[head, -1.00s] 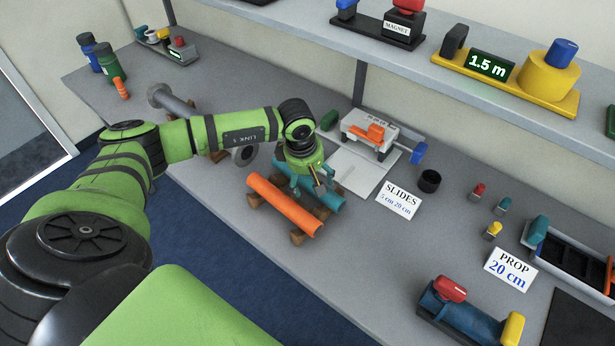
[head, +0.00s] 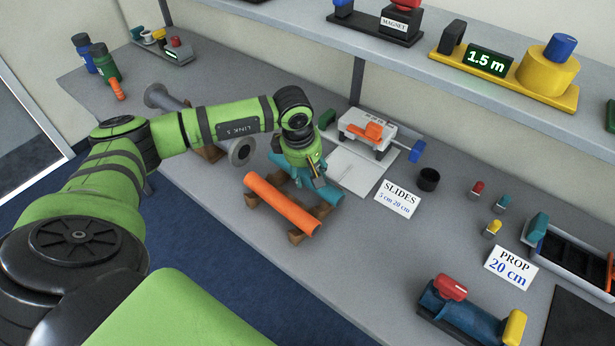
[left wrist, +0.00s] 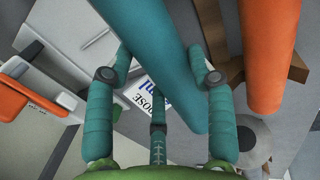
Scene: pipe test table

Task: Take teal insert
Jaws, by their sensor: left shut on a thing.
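The teal insert is a long round bar (head: 331,195) beside an orange pipe (head: 280,204) at the wooden cradle (head: 300,239) in the head view. My left gripper (head: 316,178) is around the bar near its middle and partly hides it. In the left wrist view the teal bar (left wrist: 165,60) runs between the teal fingers of my left gripper (left wrist: 160,76), which is shut on it. The orange pipe (left wrist: 267,50) lies apart to its right, by a brown wooden piece (left wrist: 298,68). The bar seems slightly above the cradle. My right gripper is not in view.
A white slide device (head: 380,138) with an orange block stands behind the bar, and a black cup (head: 428,179) is to the right. A SLIDES card (head: 397,198) lies in front. A grey flanged pipe (head: 241,151) is left of the gripper. The shelf (head: 440,80) overhangs the back.

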